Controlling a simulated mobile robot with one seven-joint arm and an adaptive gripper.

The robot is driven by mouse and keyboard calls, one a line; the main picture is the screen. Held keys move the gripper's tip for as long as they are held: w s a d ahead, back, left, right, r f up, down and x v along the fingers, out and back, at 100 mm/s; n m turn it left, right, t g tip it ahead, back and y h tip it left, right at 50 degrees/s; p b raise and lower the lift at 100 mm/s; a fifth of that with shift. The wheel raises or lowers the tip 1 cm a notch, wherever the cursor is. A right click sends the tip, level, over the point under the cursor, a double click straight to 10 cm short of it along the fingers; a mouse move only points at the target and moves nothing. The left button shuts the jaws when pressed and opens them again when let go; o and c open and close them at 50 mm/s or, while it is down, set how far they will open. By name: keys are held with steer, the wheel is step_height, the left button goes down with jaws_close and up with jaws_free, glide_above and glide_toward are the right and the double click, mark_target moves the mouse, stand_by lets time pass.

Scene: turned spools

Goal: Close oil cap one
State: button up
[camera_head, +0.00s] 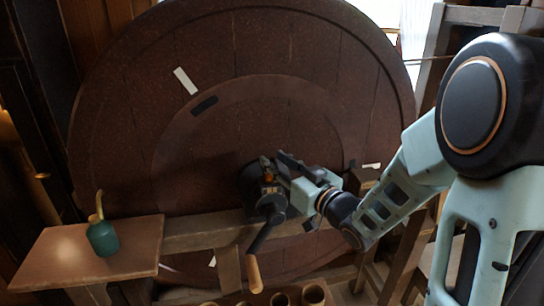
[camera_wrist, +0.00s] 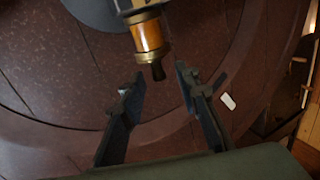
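An amber oil cup (camera_wrist: 148,36) with brass collars hangs into the top middle of the wrist view. Its brass end (camera_wrist: 153,56) carries a short dark stub that points towards the gap between my fingers. I cannot tell which part is oil cap one, or whether it is open. My gripper (camera_wrist: 160,78) is open and empty, with one finger on each side below the stub, apparently not touching it. In the head view my gripper (camera_head: 280,167) is close beside a small orange part (camera_head: 268,177) on the dark hub, partly hidden by the fingers.
A large brown wheel (camera_head: 330,100) stands behind. A crank with a wooden handle (camera_head: 254,273) hangs below the hub. A green oil can (camera_head: 103,238) stands on a wooden side table (camera_head: 50,255). Round pots (camera_head: 313,294) stand at the bottom.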

steer(key=shift+x, duration=1.1)
jaws_close()
steer(key=shift+f+b, duration=0.1)
steer(key=shift+b, duration=0.25)
steer(key=shift+a+m+t+h+b, duration=0.15)
steer(key=shift+m+t+h+b, duration=0.15)
steer(key=shift+t+h+b, duration=0.15)
steer(key=shift+s+a+m+t+h+b, duration=0.1)
steer(key=shift+m+t+h+b, duration=0.15)
steer(key=shift+m+h+b, duration=0.25)
